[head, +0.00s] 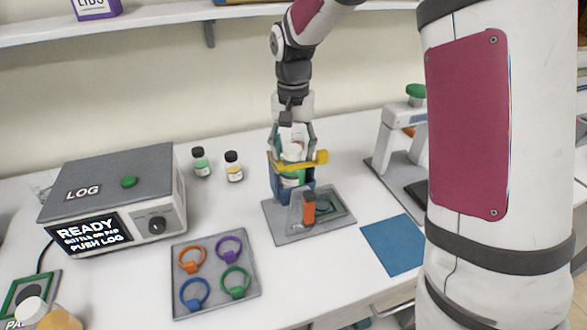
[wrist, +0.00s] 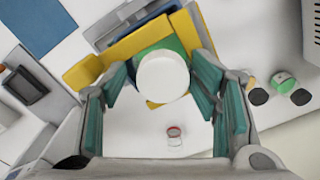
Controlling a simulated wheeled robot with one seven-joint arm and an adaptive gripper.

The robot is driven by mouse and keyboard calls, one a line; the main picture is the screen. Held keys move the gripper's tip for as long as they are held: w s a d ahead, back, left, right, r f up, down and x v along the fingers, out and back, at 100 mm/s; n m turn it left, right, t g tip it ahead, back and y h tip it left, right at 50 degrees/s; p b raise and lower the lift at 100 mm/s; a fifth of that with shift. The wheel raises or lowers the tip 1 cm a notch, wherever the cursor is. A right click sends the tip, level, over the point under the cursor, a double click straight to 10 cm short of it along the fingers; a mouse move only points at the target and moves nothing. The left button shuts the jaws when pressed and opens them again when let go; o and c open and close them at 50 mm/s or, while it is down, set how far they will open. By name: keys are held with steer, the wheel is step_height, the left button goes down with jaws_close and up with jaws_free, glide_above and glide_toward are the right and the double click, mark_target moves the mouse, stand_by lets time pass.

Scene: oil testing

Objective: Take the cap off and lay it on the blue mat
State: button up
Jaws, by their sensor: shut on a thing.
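The white cap (head: 292,153) is on the upright bottle (head: 290,181), which has a green and white label. The bottle stands in a blue holder (head: 275,186) with a yellow clamp bar (head: 314,158) across it. My gripper (head: 293,146) is above the holder, pointing down, its fingers on either side of the cap. In the wrist view the round cap (wrist: 163,76) sits between the teal finger pads, with green below it; my gripper is shut on it. The blue mat (head: 393,245) lies flat and bare to the right of the holder. It also shows in the wrist view (wrist: 40,22).
A grey tray with several coloured rings (head: 216,301) lies in front. The LOG box (head: 110,190) stands left. Two small bottles (head: 233,168) stand behind the tray. A white stand with a green knob (head: 405,122) is at the back right. A shelf runs above.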

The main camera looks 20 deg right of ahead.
mark_target(293, 149)
steer(key=shift+r+p, duration=0.75)
steer(key=shift+r, duration=3.25)
steer(key=s+r+n+t, duration=0.3)
steer(key=s+r, duration=0.6)
steer(key=s, duration=0.5)
steer(key=s+f+n+t, duration=0.1)
steer(key=s+n+t, duration=0.1)
steer(key=s, duration=1.1)
steer(key=shift+s+f+n+t, duration=0.3)
steer(key=shift+s+n, duration=0.05)
steer(key=shift+n, duration=0.15)
steer(key=shift+c, duration=0.5)
